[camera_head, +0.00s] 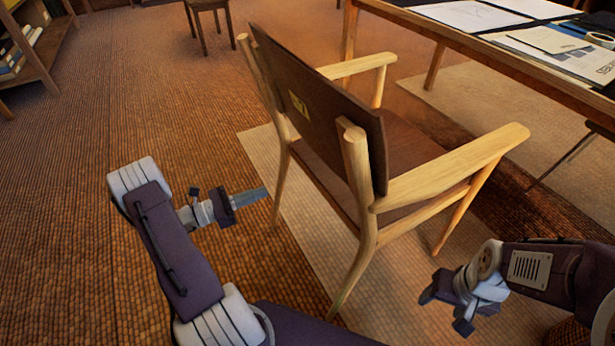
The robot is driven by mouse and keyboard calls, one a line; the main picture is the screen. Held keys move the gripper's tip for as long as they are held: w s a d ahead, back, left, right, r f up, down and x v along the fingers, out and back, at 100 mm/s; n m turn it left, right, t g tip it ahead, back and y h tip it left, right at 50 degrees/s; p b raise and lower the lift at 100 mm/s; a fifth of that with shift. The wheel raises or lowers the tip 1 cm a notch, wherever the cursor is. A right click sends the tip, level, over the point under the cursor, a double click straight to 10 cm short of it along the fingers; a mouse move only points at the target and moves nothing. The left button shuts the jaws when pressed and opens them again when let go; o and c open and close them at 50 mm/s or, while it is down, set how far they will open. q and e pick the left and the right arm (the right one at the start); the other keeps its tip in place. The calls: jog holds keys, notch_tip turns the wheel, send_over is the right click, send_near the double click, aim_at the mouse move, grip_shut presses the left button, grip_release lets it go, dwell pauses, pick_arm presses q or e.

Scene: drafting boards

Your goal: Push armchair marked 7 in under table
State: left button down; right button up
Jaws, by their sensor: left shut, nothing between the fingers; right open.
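The armchair (318,112) has a light wood frame, a dark brown back panel and a brown seat. A small yellow label sits on the back of the panel; its mark is too small to read surely. The chair stands upright with its back towards me, apart from the table (470,52), which is at the upper right. My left gripper (262,193) is shut and empty, left of the chair's rear legs and below the back panel. My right gripper (445,306) is open and empty, low at the right, in front of the chair's right side. Neither visibly touches the chair.
A pale rug (400,290) lies under the chair and table. A wooden stool (208,20) stands at the top, and a shelf (40,62) with books at the upper left. Papers (470,14) lie on the table. The left floor is clear.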

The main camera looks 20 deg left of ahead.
aim_at(309, 176)
pick_arm(q)
jog(key=x, duration=1.2)
jog(key=shift+w+d, duration=0.3)
jog(key=shift+d, duration=0.05)
jog(key=shift+w+d, duration=0.1)
